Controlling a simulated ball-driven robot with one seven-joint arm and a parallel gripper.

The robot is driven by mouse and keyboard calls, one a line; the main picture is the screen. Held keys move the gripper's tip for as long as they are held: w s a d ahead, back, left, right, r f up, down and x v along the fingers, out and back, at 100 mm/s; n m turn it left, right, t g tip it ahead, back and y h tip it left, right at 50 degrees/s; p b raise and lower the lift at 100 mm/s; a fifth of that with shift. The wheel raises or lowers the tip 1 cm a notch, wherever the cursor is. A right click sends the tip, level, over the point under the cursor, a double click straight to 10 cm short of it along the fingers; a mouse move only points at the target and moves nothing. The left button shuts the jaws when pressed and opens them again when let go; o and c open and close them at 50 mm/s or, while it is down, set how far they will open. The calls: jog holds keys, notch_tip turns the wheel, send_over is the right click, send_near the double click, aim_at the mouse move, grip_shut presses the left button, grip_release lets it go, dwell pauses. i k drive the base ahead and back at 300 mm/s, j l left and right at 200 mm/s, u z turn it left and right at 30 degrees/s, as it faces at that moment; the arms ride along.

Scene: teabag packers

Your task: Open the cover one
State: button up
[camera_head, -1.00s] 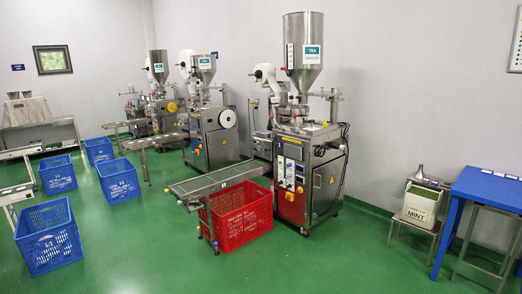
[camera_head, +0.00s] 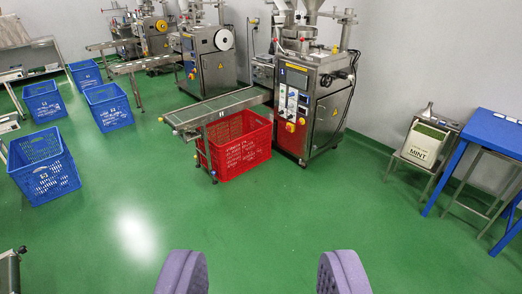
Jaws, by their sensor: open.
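Three steel teabag packing machines stand along the back wall. The nearest machine (camera_head: 310,100) is right of centre, with a control panel on its front and its hopper cut off by the top edge. The middle machine (camera_head: 207,58) and the far machine (camera_head: 155,38) stand to its left. I cannot tell which part is cover one. My gripper (camera_head: 262,275) shows at the bottom edge as two purple padded fingers, wide apart with only green floor between them. It touches nothing and is well short of the machines.
A red crate (camera_head: 240,158) stands under the nearest machine's conveyor (camera_head: 215,108). Several blue crates (camera_head: 45,180) stand at left. A mint box (camera_head: 424,145) sits on a low stand beside a blue table (camera_head: 492,132) at right. The green floor (camera_head: 270,215) in front is clear.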

aim_at(263, 74)
jog(key=i, duration=4)
jog(key=i+u, duration=0.1)
jog(key=i, duration=0.55)
jog(key=i+l, duration=0.15)
jog(key=i, duration=0.5)
jog(key=i+u, duration=0.1)
jog(key=i, duration=0.6)
jog(key=i+l, duration=0.2)
jog(key=i, duration=0.45)
jog(key=j+u, duration=0.05)
